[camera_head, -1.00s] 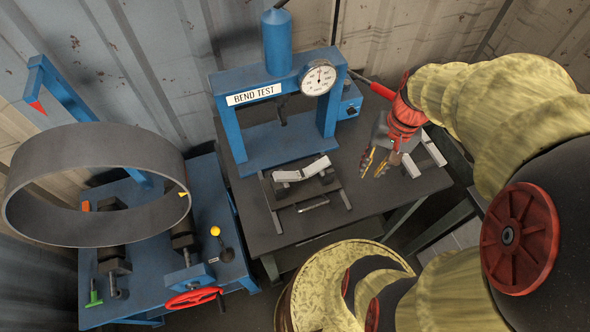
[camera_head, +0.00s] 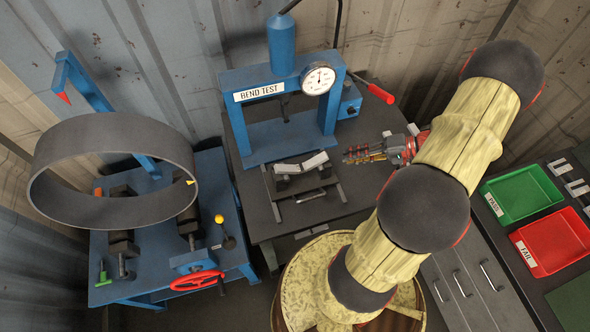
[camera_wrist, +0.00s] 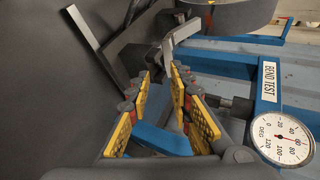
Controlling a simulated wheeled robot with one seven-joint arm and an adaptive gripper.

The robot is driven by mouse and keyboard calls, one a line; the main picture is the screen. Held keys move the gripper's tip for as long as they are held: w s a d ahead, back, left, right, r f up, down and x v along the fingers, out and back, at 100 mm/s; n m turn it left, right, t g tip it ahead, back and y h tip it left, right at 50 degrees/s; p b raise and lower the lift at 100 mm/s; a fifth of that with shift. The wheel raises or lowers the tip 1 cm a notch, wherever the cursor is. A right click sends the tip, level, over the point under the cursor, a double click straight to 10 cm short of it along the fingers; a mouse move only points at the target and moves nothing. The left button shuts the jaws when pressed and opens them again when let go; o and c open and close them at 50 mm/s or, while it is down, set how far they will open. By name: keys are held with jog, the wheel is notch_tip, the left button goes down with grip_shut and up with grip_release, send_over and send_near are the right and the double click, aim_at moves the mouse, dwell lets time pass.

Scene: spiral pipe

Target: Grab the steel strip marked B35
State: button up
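A pale bent steel strip (camera_head: 300,163) rests on the dark bend fixture (camera_head: 288,185) in front of the press. It also shows in the wrist view as a pale bent strip (camera_wrist: 182,33) beyond my fingertips. I cannot read any B35 mark on it. My gripper (camera_head: 347,156) is just right of this strip, pointing left toward it and apart from it. In the wrist view my gripper (camera_wrist: 160,76) has its yellow-padded fingers apart with nothing between them. Another pale piece (camera_head: 412,129) shows partly behind my gripper; its mark is hidden.
The blue bend test press (camera_head: 275,130) with its dial stands behind the fixture. A large ring (camera_head: 110,135) stands over the blue bench at left. A green PASS tray (camera_head: 520,192) and red FAIL tray (camera_head: 553,240) lie at right. The dark table's (camera_head: 345,205) front right is clear.

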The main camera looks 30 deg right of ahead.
jog(key=w+a, duration=0.1)
jog(key=w+a+f+n, duration=0.1)
jog(key=w+a, duration=0.1)
jog(key=w+a+f+n, duration=0.1)
jog(key=w+a, duration=0.1)
jog(key=shift+w+a+f, duration=0.15)
jog(key=shift+f, duration=0.05)
dwell(0.4)
jog(key=c, duration=0.3)
grip_shut()
dwell(0.5)
